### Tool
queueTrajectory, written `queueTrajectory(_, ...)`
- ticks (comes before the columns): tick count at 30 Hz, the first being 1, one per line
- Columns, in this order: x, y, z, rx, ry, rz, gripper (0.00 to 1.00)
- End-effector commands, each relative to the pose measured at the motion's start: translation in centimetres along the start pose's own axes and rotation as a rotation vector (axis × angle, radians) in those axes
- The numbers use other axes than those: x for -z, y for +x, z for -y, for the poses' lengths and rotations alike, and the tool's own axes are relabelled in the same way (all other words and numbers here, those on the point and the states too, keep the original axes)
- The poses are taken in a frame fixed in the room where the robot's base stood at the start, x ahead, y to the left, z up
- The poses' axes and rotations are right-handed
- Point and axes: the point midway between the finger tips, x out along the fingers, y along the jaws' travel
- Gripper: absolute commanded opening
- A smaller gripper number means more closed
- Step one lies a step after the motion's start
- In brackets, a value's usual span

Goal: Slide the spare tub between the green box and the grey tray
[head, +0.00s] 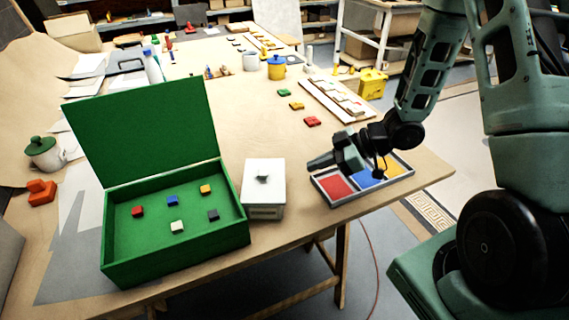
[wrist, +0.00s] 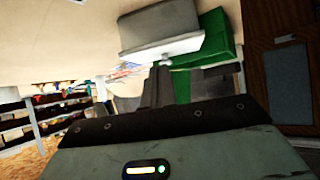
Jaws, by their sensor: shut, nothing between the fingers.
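The spare tub, a white lidded box with a small grey-green knob (head: 264,182), stands on the table just right of the green box (head: 180,273). The green box has its lid raised and several small coloured tiles inside. The grey tray (head: 334,202), with red, blue and yellow sections, lies right of the tub, with bare table between them. My gripper (head: 312,165) is shut and empty, pointing left over the tray's left side, apart from the tub. In the wrist view the shut fingers (wrist: 160,75) point towards the tub (wrist: 160,30), with the green box (wrist: 222,45) beyond.
The table's front edge runs close below the tub and tray. A row of loose coloured tiles (head: 297,105) and a pale panel (head: 338,100) lie behind the tray. Bare tabletop lies behind the tub.

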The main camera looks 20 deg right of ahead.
Motion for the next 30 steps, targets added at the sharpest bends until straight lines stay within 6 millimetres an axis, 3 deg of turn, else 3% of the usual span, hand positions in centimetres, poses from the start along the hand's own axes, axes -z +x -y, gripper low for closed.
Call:
queueTrajectory(17, 6.4, 9.0, 0.0, 0.000, -0.002, 0.003, 0.00)
queueTrajectory(30, 4.6, 10.0, -0.1, -0.003, 0.000, 0.007, 0.00)
